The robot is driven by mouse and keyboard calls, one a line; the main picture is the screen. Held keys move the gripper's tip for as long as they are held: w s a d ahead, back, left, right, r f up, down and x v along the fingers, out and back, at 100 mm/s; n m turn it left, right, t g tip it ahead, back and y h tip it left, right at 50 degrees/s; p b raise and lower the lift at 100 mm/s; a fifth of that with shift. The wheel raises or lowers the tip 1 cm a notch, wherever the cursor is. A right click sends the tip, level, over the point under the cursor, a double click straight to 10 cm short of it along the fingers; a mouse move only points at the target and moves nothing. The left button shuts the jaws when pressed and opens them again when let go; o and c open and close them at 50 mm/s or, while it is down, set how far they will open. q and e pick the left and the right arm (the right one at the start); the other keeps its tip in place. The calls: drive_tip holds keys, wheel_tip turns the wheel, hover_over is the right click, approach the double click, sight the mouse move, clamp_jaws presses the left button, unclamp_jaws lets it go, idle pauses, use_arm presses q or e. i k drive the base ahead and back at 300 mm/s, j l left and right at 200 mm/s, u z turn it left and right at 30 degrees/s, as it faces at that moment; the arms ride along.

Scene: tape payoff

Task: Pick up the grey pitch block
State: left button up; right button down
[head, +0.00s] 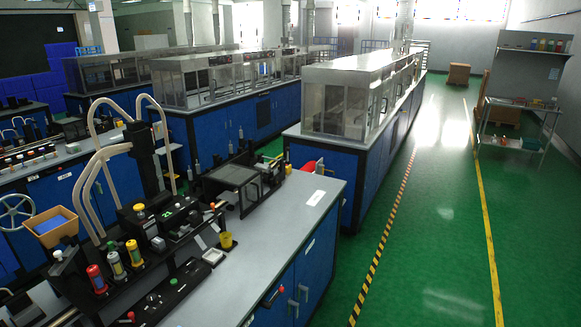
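I cannot clearly make out the grey pitch block. A small pale grey block-like piece (213,257) lies on the grey benchtop (255,262), beside a yellow cup (226,241). It is too small to tell whether it is the pitch block. Neither of my grippers is in view.
A black machine (160,225) with beige hoses fills the bench's left part, with red, yellow and green-capped cylinders (115,262) in front. A dark clear-topped box (232,183) stands farther back. Green floor (420,240) lies open to the right.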

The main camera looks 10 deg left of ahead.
sight(159, 245)
drive_tip(key=u, duration=0.5)
drive_tip(key=i+l+u, duration=0.35)
drive_tip(key=l+u, duration=0.15)
drive_tip(key=i+l+u, duration=0.25)
drive_tip(key=l+u, duration=0.25)
drive_tip(key=l, duration=0.15)
drive_tip(key=i+l+u, duration=0.2)
drive_tip(key=l, duration=0.2)
drive_tip(key=k+j, duration=0.05)
drive_tip(key=k, duration=0.05)
